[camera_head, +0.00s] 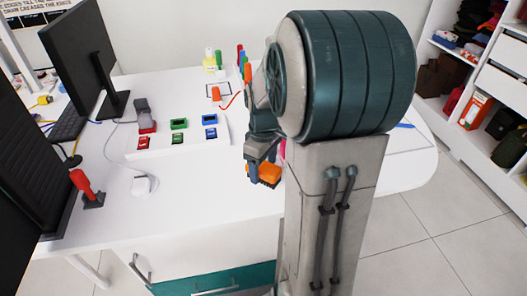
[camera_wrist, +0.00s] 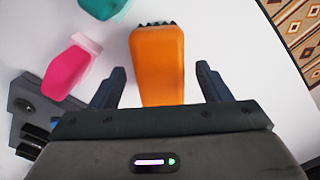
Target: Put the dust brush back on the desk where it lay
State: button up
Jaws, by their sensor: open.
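The dust brush, as I take it, is an orange block (camera_wrist: 157,65) with dark bristles at its far end. In the wrist view it lies on the white desk (camera_wrist: 225,35), between my gripper's spread fingers (camera_wrist: 161,72), with a visible gap on each side. In the head view the orange brush (camera_head: 267,173) shows beneath my gripper (camera_head: 258,166), over the white desk (camera_head: 215,175). My gripper is open. The brush's near end is hidden behind the gripper body, and my arm covers part of the desk. I cannot tell whether the brush touches the desk.
A pink object (camera_wrist: 66,72) and a teal object (camera_wrist: 103,8) lie left of the brush. A dark grey holder (camera_wrist: 32,105) is at the left edge. Monitors (camera_head: 80,50), a red stamp-like object (camera_head: 84,184) and small coloured boxes (camera_head: 179,124) stand on the desk's left.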

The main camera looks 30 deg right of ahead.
notch_tip(320, 180, up, 13)
jog(key=shift+r, duration=0.15)
